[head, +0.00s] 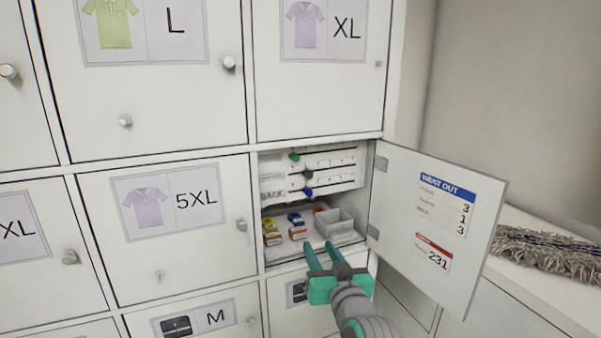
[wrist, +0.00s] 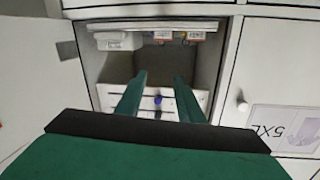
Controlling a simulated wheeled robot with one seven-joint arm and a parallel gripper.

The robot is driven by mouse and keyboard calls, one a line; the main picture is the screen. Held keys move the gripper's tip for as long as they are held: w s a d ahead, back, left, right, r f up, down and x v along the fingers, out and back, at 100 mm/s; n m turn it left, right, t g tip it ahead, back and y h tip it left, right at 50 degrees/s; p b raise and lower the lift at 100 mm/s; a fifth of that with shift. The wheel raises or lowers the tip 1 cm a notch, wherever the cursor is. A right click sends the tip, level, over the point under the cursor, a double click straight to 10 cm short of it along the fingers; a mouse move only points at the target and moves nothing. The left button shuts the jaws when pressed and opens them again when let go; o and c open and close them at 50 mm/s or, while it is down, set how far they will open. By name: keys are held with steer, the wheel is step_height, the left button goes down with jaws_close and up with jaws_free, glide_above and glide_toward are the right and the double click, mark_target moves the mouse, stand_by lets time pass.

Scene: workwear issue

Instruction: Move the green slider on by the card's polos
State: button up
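The green slider (head: 294,157) sits on the top rail of a white slider panel (head: 348,175) inside the open compartment, toward the rail's left part. A black slider (head: 308,173) and a blue slider (head: 307,192) sit on rails below it. The blue slider also shows between my fingers in the wrist view (wrist: 158,99); I cannot make out the green one there. The card (head: 445,205) on the open door reads "WENT OUT" with 3, 1, 3; its row words are too small to read surely. My gripper (head: 318,246) is open and empty, below and in front of the panel.
The open door (head: 425,270) stands to the right of the compartment, with a red-headed card (head: 432,254) reading 231. Small boxes (head: 297,227) and a grey bin (head: 338,226) stand on the compartment floor under the panel. Closed locker doors surround it. A mop head (head: 548,251) lies at right.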

mark_target(297, 159)
step_height(297, 159, up, 19)
steer(key=s+n+y, duration=0.1)
steer(key=n+y, duration=0.2)
steer(key=x, duration=1)
steer(key=shift+w+a, duration=0.15)
steer(key=shift+a, duration=0.25)
jaws_close()
